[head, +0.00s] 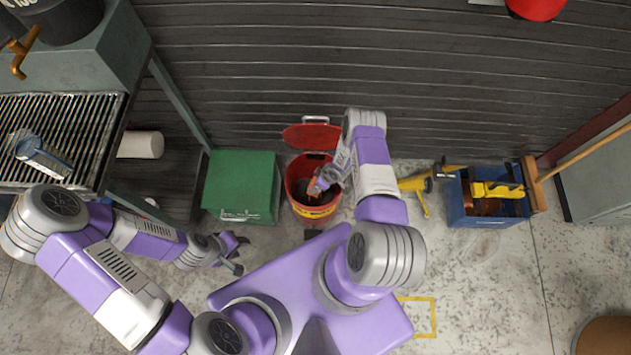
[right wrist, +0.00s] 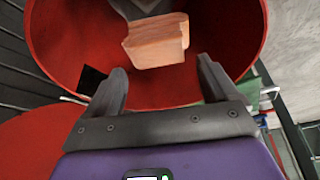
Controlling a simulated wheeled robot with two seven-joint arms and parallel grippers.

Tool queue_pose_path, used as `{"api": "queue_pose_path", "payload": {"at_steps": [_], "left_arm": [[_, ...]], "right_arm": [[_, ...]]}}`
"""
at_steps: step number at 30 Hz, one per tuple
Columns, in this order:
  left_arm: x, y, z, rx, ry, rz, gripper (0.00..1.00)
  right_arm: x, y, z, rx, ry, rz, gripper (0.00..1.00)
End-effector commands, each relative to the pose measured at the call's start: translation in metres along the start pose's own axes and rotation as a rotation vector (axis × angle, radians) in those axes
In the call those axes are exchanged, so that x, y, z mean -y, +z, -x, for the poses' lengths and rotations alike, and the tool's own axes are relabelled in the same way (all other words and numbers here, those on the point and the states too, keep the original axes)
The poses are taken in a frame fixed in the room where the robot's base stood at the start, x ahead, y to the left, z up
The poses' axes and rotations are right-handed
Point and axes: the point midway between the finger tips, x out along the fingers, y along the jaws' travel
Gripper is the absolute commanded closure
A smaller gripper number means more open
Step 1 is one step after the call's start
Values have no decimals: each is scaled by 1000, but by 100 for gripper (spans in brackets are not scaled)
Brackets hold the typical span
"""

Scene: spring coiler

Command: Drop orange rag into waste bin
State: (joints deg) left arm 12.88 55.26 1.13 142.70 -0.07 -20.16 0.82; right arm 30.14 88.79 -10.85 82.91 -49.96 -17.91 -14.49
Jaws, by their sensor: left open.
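The red waste bin (head: 299,172) stands open on the floor, its round red lid (head: 312,137) raised at the back, with a yellow band on its front. My right gripper (head: 319,184) is over the bin's mouth, pointing down into it. In the right wrist view its two fingers (right wrist: 160,88) are spread apart with nothing between them. The orange rag (right wrist: 157,42) shows beyond the fingertips, inside the red bin wall (right wrist: 60,45); I cannot tell whether it is falling or resting. My left gripper (head: 237,256) is open and empty, low at the left.
A green box (head: 242,183) stands just left of the bin. A yellow tool (head: 418,184) and a blue crate (head: 480,218) with tools are to the right. A grated bench (head: 75,105) is at the left. A dark slatted wall (head: 400,75) is behind.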

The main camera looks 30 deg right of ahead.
Motion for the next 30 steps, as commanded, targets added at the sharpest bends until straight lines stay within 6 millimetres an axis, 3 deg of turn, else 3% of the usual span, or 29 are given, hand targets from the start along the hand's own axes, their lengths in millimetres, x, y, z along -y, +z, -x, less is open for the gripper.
{"api": "queue_pose_path", "payload": {"at_steps": [2,11,21,30], "left_arm": [[0,0,0,0,0,0,57],[-1,0,3,0,0,0,57],[-10,1,27,0,0,0,57],[-12,1,32,0,0,0,57]], "right_arm": [[0,0,0,0,0,0,0],[0,0,5,0,0,0,0],[0,-1,60,1,1,-1,0],[0,0,76,0,0,0,0]]}}
